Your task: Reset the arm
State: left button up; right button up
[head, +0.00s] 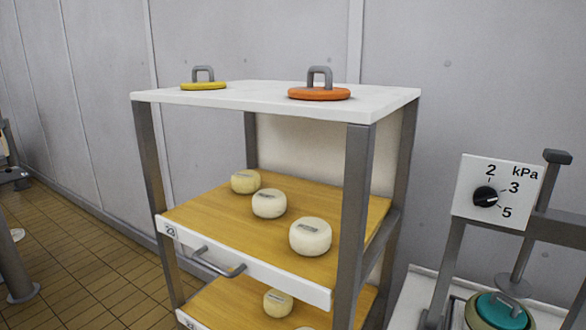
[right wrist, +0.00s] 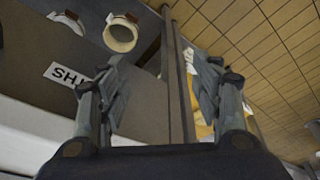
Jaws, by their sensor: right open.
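My right gripper (right wrist: 162,75) shows in the right wrist view with its two grey fingers spread apart. Nothing is held between them; a grey surface and a dark post or edge lie behind the gap. Neither of my arms shows in the head view, and my left gripper is in no view.
A rack (head: 358,190) has a white top bearing a yellow handled disc (head: 204,86) and an orange one (head: 319,94). Pale cheeses sit on its wooden shelves. A kPa dial (head: 486,196) and teal lid (head: 501,310) stand right. Tiled floor (head: 75,260) is open left.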

jog(key=s+f+g, duration=0.1)
jog(key=s+f, duration=0.1)
jog(key=f, duration=0.9)
jog(key=s+f, duration=0.2)
jog(key=f, duration=0.9)
jog(key=s+d+f+g, duration=0.1)
jog(key=s+d+f, duration=0.2)
jog(key=s+f, duration=1.1)
jog(key=shift+s+d, duration=0.15)
jog(key=shift+s, duration=0.7)
jog(key=shift+c, duration=0.5)
